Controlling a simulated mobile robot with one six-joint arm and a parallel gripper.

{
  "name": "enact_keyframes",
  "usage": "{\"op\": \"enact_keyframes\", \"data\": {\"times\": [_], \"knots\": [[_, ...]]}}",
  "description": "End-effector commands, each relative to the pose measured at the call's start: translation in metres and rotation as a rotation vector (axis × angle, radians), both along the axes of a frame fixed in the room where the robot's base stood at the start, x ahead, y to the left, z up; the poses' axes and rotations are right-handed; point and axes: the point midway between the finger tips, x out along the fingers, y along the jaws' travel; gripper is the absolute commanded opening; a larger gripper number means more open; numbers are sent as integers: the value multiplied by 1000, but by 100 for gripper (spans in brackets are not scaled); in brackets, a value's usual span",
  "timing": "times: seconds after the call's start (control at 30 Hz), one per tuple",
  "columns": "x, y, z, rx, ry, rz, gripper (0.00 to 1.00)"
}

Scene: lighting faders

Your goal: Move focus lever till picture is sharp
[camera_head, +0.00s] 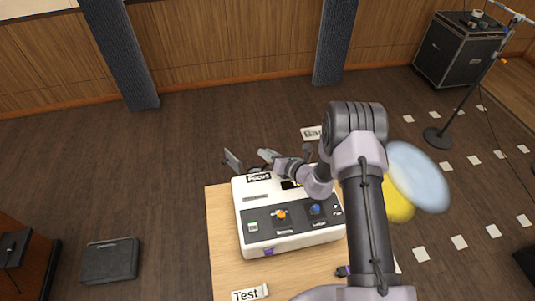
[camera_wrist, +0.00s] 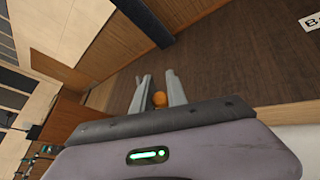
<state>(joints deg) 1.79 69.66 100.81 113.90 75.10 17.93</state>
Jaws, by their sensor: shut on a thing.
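A white console (camera_head: 291,244) with a dark panel stands on the wooden table, with a "Focus" label (camera_head: 258,177) at its far left. Its panel carries an orange knob (camera_head: 281,214) and a blue knob (camera_head: 316,209). My gripper (camera_head: 250,158) is near the console's far edge, and my arm crosses its right side. In the wrist view its two grey fingers (camera_wrist: 158,88) are shut on a round orange knob (camera_wrist: 159,99). A pale blue disc (camera_head: 418,176) with blurred edges shows at the right, overlapping a yellow disc (camera_head: 399,206).
The table (camera_head: 222,240) has a "Test" label (camera_head: 248,294) at its front. A grey box (camera_head: 110,261) lies on the floor at left. A black case (camera_head: 455,55) and a stand (camera_head: 437,138) are at far right. White floor markers lie at right.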

Motion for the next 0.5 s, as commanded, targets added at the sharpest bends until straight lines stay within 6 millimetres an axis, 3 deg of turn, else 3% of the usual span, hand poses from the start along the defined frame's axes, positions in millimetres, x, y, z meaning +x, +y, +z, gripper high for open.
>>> {"op": "enact_keyframes", "data": {"times": [0.37, 0.5], "knots": [[0, 0, 0, -2, 0, 0, 0], [-2, 13, 9, -119, -26, 3, 0]]}}
